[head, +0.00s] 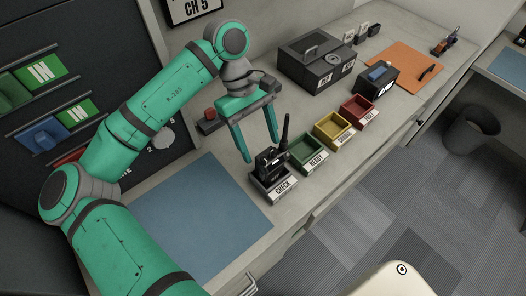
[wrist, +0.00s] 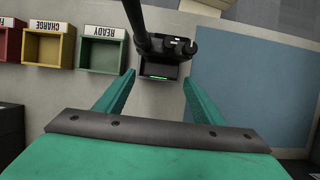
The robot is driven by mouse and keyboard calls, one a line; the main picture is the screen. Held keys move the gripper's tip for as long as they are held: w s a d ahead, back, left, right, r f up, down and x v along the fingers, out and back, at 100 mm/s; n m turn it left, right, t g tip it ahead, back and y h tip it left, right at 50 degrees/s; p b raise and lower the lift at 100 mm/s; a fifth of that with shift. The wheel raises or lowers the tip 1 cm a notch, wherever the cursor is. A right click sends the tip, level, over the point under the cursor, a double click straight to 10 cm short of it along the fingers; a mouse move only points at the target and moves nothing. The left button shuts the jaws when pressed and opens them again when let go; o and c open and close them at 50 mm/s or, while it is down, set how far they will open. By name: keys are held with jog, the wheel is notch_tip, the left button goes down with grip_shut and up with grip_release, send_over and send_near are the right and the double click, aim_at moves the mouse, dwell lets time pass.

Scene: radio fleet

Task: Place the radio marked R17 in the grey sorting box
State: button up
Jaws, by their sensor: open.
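A black radio (head: 270,161) with a thick antenna stands upright in the grey box labelled CHECK (head: 257,187). Its marking is not readable, so I cannot tell whether it is R17. In the wrist view the radio (wrist: 163,60) shows its top knobs, antenna and a small lit green display. My gripper (head: 260,150) is open and empty, pointing down around and just above the radio. In the wrist view the fingertips (wrist: 158,80) lie either side of the radio's display end, with gaps. I cannot tell whether they touch it.
Green READY (head: 304,158), yellow CHARGE (head: 331,134) and red (head: 357,112) boxes continue the row. A black toolbox (head: 308,72), dark case (head: 374,83) and orange mat (head: 407,60) lie farther back. The blue mat (head: 195,222) is clear.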

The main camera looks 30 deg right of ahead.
jog(key=v, duration=0.7)
dwell(0.3)
